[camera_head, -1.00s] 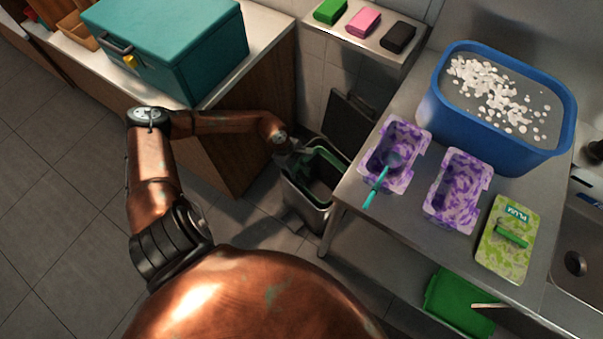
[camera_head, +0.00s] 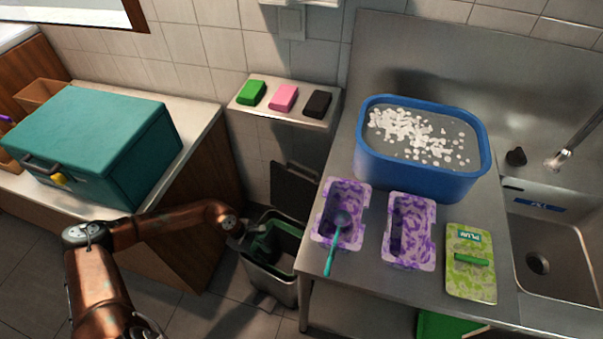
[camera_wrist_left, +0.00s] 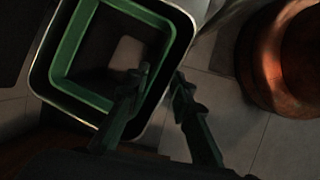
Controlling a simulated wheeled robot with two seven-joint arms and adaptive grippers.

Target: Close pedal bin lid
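The pedal bin (camera_head: 270,284) stands on the floor between the wooden counter and the steel table. Its dark lid (camera_head: 293,186) is raised, upright at the back against the wall. The bin has a green inner rim, which also shows in the left wrist view (camera_wrist_left: 62,62). My left gripper (camera_head: 248,238) is at the bin's left edge. My right gripper is not in view.
A teal box (camera_head: 95,140) sits on the left counter. The steel table (camera_head: 340,290) beside the bin holds a blue tub (camera_head: 425,178), two purple-patterned containers (camera_head: 410,228) and a green patterned board (camera_head: 470,282). A small shelf (camera_head: 285,113) with three coloured blocks is above the lid.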

